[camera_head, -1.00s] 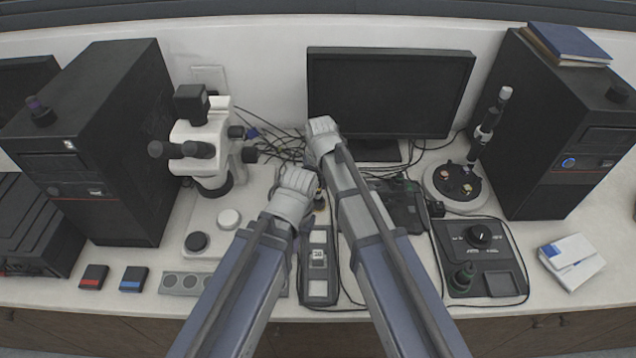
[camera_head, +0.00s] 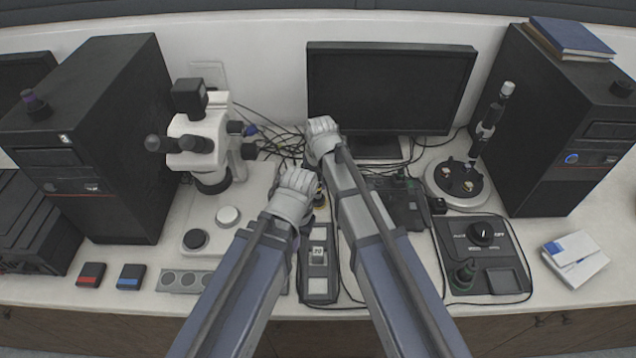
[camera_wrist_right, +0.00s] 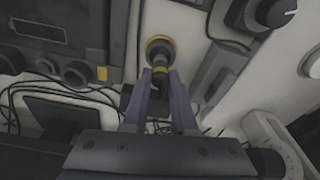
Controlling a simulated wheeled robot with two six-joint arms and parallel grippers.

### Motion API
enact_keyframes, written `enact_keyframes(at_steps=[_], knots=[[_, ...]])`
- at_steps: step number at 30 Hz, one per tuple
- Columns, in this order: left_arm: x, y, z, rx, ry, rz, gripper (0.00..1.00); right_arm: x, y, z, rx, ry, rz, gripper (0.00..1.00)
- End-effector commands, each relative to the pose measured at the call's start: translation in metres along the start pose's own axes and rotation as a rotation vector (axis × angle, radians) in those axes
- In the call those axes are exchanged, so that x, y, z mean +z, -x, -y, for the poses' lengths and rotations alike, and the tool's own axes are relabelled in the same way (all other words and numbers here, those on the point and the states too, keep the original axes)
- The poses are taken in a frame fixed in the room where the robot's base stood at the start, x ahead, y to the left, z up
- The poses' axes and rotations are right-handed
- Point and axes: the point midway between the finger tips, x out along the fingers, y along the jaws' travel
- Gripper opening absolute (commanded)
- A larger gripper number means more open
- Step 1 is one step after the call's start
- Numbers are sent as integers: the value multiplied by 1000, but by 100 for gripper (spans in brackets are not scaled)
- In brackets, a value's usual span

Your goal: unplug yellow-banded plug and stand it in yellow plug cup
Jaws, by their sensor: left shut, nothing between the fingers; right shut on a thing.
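In the right wrist view the yellow-banded plug (camera_wrist_right: 160,71) is between the two purple fingers of my right gripper (camera_wrist_right: 161,80), which is shut on it. The plug's dark end meets the yellow-ringed round cup (camera_wrist_right: 160,45); I cannot tell how deep it sits. In the head view the yellow-ringed cup (camera_head: 319,198) shows partly between my two arms. My left gripper (camera_head: 291,197) is just left of it, shut and empty, its fingertips hidden under the wrist. The right gripper's fingers are hidden in the head view by the arm.
A microscope (camera_head: 205,150) stands left, a monitor (camera_head: 390,90) behind, with loose cables (camera_head: 280,142) between. A black control box (camera_head: 484,258) is right. My two arms are close together.

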Motion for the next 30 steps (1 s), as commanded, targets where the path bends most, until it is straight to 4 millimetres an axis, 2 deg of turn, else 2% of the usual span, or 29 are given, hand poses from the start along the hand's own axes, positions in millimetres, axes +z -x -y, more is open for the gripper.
enact_keyframes(at_steps=[10,30], knots=[[0,-2,0,0,0,0,0,0,-2,0,0,0,0,0],[-1,-21,-2,0,0,0,0,3,-21,0,0,0,0,0]])
